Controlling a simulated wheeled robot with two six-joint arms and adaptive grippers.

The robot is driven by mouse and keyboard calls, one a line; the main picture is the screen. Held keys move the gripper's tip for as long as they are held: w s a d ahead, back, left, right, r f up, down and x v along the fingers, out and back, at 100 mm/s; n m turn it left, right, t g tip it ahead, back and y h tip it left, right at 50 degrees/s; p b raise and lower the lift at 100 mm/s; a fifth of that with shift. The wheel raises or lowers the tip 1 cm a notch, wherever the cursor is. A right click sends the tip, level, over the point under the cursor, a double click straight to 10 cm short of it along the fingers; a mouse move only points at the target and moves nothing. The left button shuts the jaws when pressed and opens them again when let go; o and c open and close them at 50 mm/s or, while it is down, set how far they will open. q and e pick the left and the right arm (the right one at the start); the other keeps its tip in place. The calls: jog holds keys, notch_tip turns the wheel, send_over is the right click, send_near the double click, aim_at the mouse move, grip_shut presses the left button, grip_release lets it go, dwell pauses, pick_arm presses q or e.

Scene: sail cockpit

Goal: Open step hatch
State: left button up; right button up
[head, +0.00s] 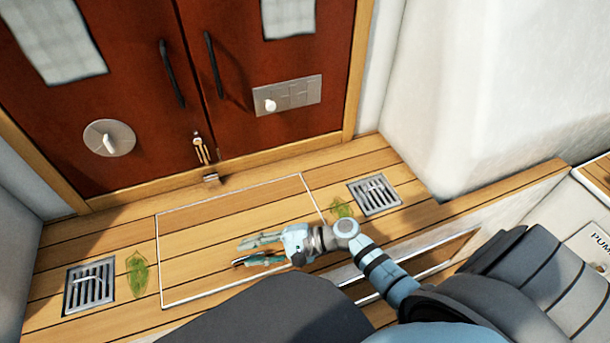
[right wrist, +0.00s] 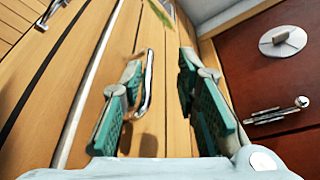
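The step hatch (head: 190,240) is a wooden plank panel outlined in white, set flush and closed in the wooden step below the red doors. My right gripper (head: 248,252) is over the right half of the hatch. In the right wrist view its two green-padded fingers (right wrist: 160,80) are apart. A small metal loop handle (right wrist: 148,90) stands up from the planks there, beside the left finger and inside the gap. I cannot tell whether it touches the finger. The handle is not discernible in the head view. My left gripper is not in view.
Metal drain grates (head: 90,287) and (head: 375,195) flank the hatch, with a green leaf (head: 138,275) at left and another (head: 342,208) at right. White walls (head: 480,90) bound the right.

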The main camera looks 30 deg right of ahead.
jog(key=p+v, duration=0.2)
jog(key=v, duration=1.3)
jog(key=shift+s+d, duration=0.2)
dwell(0.6)
